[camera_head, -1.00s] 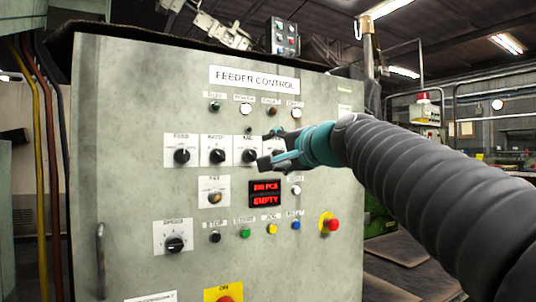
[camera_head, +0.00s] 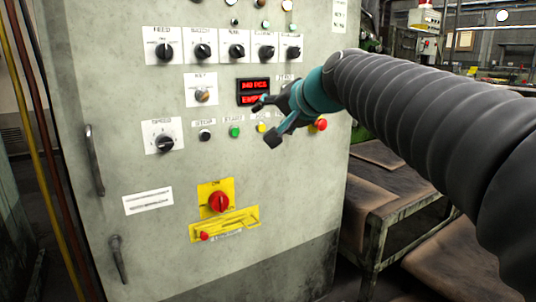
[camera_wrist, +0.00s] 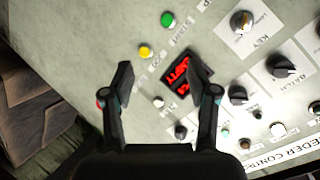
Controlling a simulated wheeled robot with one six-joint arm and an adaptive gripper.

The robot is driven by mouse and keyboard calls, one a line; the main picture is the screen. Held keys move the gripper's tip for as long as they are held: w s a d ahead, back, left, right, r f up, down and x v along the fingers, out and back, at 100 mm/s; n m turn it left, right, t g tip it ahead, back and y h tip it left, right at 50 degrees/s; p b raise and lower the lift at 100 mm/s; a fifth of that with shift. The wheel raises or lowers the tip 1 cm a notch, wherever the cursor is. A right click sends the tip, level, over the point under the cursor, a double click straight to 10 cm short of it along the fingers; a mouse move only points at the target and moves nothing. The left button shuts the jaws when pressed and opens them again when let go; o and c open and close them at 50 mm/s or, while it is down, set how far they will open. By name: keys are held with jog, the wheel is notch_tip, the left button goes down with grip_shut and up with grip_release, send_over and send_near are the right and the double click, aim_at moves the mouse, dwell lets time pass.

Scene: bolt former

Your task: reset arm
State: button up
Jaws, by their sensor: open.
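My gripper (camera_head: 266,122) is open and empty in front of the grey-green feeder control cabinet (camera_head: 110,80), near its red-lit display (camera_head: 253,92). In the wrist view my gripper (camera_wrist: 163,80) has its two fingers spread apart, with the display (camera_wrist: 176,72) partly behind the right finger. The display's lower line reads "EMPTY" in that view. My arm reaches in from the right in the head view. I cannot tell whether a finger touches the panel; the grip space holds nothing.
The panel carries several black knobs (camera_head: 202,50), a green button (camera_head: 235,132), a red stop button (camera_head: 320,125) and a red rotary switch on yellow (camera_head: 218,202). Handles (camera_head: 94,160) stick out at the left. A low metal table (camera_head: 385,215) stands right of the cabinet.

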jog(key=s+d+f+n+g+h+p, duration=0.1)
jog(key=s+d+f+g+h, duration=0.1)
jog(key=s+d+f, duration=0.3)
jog(key=s+d+f+n+g+h+p, duration=0.1)
jog(key=s+d+f, duration=0.4)
jog(key=s+f, duration=0.8)
jog(key=s+d+f+n+g+h+p, duration=0.2)
jog(key=s+d+f, duration=0.3)
jog(key=s+f, duration=0.4)
jog(key=shift+s+g+h, duration=0.4)
jog(key=shift+s+h, duration=0.1)
jog(key=shift+h, duration=0.4)
